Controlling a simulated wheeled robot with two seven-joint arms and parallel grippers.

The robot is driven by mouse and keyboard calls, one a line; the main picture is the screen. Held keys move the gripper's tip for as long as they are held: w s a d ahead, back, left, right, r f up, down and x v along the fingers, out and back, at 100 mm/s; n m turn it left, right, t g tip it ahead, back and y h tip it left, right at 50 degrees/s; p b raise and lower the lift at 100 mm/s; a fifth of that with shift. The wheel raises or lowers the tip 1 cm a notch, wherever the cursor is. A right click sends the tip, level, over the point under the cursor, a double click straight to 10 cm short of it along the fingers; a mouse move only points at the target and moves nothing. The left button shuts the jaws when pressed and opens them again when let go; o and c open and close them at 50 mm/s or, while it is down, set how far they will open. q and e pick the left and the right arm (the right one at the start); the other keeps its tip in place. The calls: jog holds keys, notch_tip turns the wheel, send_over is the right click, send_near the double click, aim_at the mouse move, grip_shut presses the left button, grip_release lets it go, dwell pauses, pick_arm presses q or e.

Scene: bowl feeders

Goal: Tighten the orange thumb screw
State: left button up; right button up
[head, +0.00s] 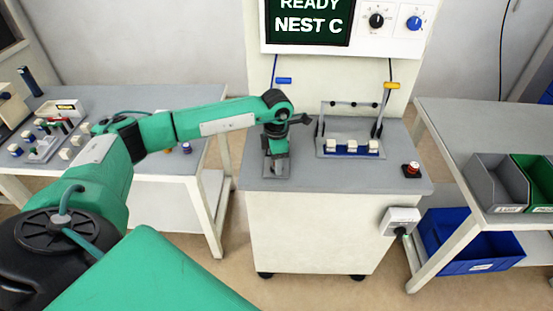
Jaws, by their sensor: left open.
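My left arm reaches in from the left, and its left gripper (276,148) points down over a small grey fixture (278,171) at the left of the grey-topped machine stand. The gripper is open. I cannot make out the orange thumb screw; the gripper and wrist cover much of that fixture, and whether the fingers touch anything is too small to tell. My right gripper is not in view.
A screen (308,20) reads "READY NEST C". Bins (495,182) stand on the right table.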

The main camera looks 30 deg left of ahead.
pick_arm(q)
jog(key=shift+r, duration=0.35)
notch_tip(320, 180, up, 13)
jog(key=b, duration=0.1)
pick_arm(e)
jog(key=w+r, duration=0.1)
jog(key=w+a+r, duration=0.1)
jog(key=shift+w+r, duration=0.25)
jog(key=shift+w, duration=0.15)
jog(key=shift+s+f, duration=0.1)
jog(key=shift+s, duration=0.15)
